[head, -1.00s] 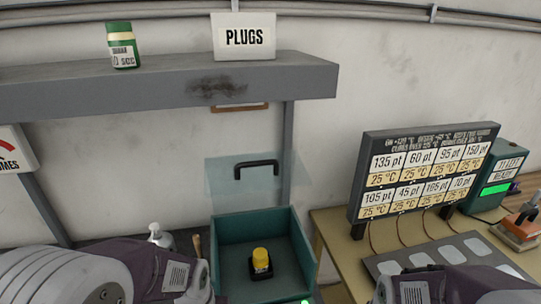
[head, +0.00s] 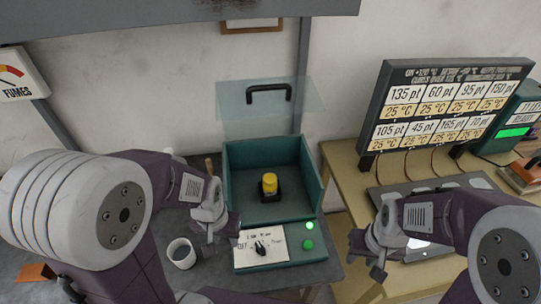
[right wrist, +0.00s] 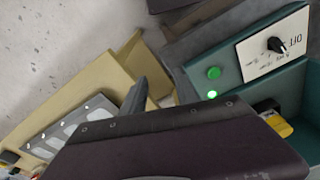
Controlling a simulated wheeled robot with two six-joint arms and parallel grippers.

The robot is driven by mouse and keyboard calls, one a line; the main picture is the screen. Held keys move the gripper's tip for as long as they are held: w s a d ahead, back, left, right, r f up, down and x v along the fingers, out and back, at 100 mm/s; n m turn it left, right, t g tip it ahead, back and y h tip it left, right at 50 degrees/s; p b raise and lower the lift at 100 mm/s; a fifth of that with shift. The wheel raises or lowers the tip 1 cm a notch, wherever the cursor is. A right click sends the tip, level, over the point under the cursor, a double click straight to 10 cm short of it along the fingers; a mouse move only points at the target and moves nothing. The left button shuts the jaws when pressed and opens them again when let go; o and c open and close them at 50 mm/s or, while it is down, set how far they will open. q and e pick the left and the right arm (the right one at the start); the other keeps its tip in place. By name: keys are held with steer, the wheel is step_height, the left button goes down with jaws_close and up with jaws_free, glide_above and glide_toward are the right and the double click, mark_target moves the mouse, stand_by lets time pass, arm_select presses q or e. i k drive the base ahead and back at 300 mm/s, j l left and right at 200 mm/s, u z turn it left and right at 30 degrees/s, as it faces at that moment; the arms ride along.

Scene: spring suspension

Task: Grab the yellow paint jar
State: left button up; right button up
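A small yellow jar (head: 269,184) stands upright on a black holder inside a teal open-topped box (head: 316,190) in the head view. It also shows partly in the right wrist view (right wrist: 281,127), at the right edge. My left gripper (head: 222,232) is to the left of the box's front panel, apart from the jar. My right gripper (head: 381,258) is to the right of the box, over the gap by the wooden table. Neither gripper touches the jar. The finger openings are too small to judge.
A clear lid with a black handle (head: 269,92) stands raised behind the box. The front panel has a knob (head: 260,248) and green lights. A white mug (head: 181,253) stands left of it. A temperature board (head: 440,105) stands on the right table.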

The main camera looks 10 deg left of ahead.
mark_target(269, 183)
steer(key=k+j+u, duration=0.1)
steer(key=j, duration=0.4)
steer(key=k+j+u, duration=0.1)
steer(key=j, duration=0.4)
steer(key=k+j+u, duration=0.15)
steer(key=j, duration=0.35)
